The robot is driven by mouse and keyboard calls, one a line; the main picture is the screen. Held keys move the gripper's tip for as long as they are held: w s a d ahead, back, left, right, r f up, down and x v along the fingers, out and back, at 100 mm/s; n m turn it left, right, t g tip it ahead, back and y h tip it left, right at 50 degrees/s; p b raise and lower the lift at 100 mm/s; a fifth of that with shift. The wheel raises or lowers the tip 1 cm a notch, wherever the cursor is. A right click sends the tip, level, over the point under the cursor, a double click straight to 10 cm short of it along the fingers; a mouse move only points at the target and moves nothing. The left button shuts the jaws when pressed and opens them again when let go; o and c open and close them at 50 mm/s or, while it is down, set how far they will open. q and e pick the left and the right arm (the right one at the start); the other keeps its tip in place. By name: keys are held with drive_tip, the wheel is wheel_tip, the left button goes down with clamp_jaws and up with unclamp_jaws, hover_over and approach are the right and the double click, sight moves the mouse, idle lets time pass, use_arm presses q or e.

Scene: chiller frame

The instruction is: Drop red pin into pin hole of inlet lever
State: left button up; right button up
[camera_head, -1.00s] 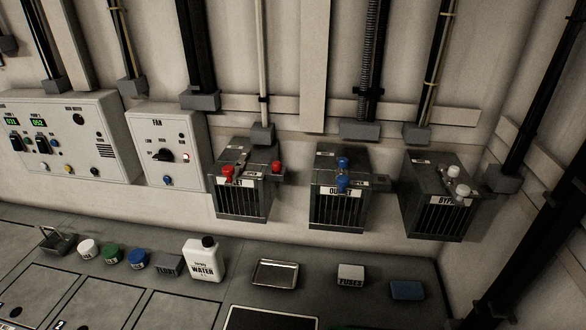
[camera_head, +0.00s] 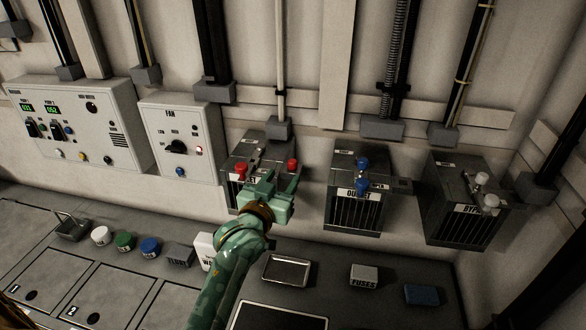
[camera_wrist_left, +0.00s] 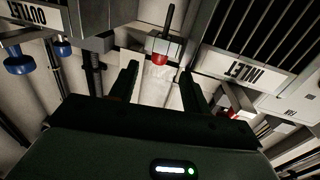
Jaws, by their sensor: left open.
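The inlet box (camera_head: 251,155) is a dark grey vented case on the wall, its label partly hidden by my arm. A red knob (camera_head: 241,170) stands at its front left, on what looks like the lever. A second red knob (camera_head: 292,164), apparently the pin, is at its right side. My left gripper (camera_head: 284,181) is open and empty just below and in front of that right knob. In the left wrist view, upside down, the right knob (camera_wrist_left: 159,59) shows beyond and between the open fingers (camera_wrist_left: 158,82). The pin hole cannot be made out. My right gripper is out of view.
The outlet box (camera_head: 352,210) with blue knobs and bypass box (camera_head: 462,226) with white knobs stand to the right. The fan panel (camera_head: 181,130) is to the left. Below, a metal tray (camera_head: 286,271), fuses box (camera_head: 364,276) and blue block (camera_head: 421,294) sit on the counter.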

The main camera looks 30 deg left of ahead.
sight(290, 166)
use_arm(q)
drive_tip(key=w, duration=0.6)
drive_tip(key=shift+a+b, duration=0.25)
drive_tip(key=shift+b, duration=0.1)
drive_tip(key=shift+s, duration=0.1)
drive_tip(key=shift+c, duration=1.2)
drive_tip(key=c, duration=0.8)
